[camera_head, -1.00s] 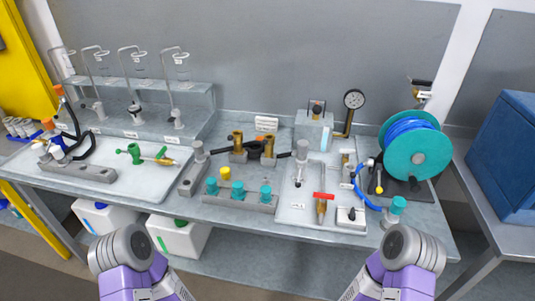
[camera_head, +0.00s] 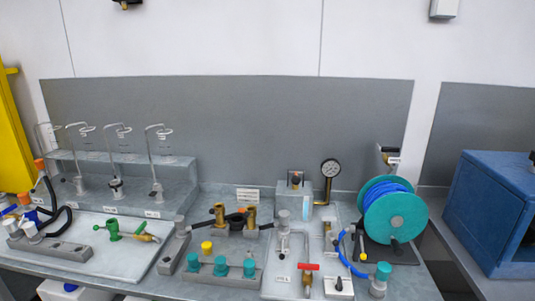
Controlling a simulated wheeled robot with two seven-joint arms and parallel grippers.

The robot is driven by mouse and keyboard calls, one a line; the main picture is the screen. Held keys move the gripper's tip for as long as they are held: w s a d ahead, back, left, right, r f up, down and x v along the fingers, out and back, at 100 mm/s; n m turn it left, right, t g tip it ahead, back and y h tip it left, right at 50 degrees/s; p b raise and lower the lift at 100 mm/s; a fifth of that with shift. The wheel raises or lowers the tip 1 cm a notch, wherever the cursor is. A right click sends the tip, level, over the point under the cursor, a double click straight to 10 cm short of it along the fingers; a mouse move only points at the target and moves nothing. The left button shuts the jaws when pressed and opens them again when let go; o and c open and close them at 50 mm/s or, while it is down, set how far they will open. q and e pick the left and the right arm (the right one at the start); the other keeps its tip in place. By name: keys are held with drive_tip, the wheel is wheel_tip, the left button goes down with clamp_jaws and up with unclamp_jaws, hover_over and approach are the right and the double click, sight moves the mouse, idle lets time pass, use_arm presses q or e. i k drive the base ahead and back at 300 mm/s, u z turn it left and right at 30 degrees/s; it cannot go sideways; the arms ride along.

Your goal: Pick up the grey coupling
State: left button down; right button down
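Several grey fittings could be the grey coupling, and I cannot tell which it is. One grey fitting (camera_head: 180,225) stands upright on a narrow grey block, left of the brass fittings. Another grey fitting (camera_head: 283,220) stands at the top left of the right-hand tray. Two more grey pieces (camera_head: 31,234) sit on a long grey block at the far left. A grey piece with a teal top (camera_head: 379,281) stands near the front right. Neither of my grippers is in view.
A teal reel with blue hose (camera_head: 396,216) stands on the right of the bench. Teal-capped and yellow-capped parts (camera_head: 206,247) stand at front centre. A glass-fitted rack (camera_head: 115,185) is at back left. The left tray (camera_head: 75,225) holds a green-handled valve (camera_head: 112,230).

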sight(179, 220)
drive_tip(key=z, duration=0.55)
drive_tip(key=k, duration=1.2)
drive_tip(key=u, duration=0.25)
drive_tip(key=i, duration=0.7)
drive_tip(key=u, duration=0.6)
drive_tip(key=i, duration=1.1)
drive_tip(key=z, duration=0.6)
